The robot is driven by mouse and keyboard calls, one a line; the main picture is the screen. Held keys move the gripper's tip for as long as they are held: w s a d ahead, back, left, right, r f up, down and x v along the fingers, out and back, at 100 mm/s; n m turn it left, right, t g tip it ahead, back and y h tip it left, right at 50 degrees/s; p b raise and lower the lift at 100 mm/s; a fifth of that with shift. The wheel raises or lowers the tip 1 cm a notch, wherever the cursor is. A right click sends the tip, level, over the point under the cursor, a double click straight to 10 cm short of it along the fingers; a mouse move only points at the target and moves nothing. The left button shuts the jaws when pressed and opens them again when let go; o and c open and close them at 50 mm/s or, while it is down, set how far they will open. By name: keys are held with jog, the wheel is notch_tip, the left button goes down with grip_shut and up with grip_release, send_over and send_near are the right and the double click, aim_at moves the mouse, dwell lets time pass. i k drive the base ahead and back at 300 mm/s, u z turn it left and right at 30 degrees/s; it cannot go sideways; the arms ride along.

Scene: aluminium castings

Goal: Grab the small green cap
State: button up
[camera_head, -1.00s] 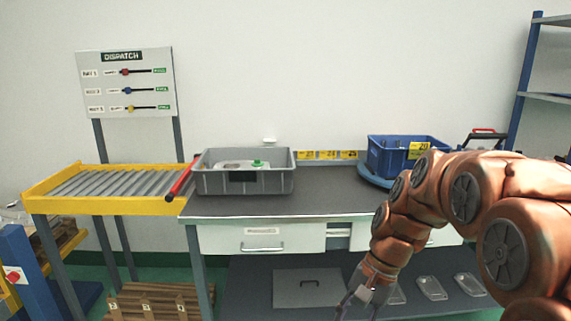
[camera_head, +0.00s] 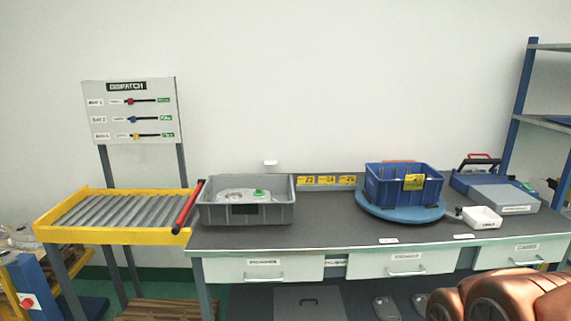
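A small green cap (camera_head: 259,192) shows inside the grey bin (camera_head: 250,215) on the left part of the workbench. It sits at the right end of a pale grey casting (camera_head: 236,195) in the bin. The bin's front wall hides the lower part of the bin's contents. My gripper is out of view; only orange links of my arm show at the bottom right, well away from the bin.
The grey workbench (camera_head: 330,228) has clear room between the bin and the blue turntable (camera_head: 400,213), which carries a blue crate (camera_head: 385,190). A white tray (camera_head: 482,224) and a toolbox lie at the right. A yellow roller conveyor (camera_head: 110,237) with a red bar (camera_head: 187,207) adjoins the bench's left end.

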aim_at(259, 192)
jog(key=u, duration=0.4)
jog(key=i, duration=0.45)
jog(key=u, duration=1.15)
jog(key=i, duration=2.05)
jog(key=z, duration=0.35)
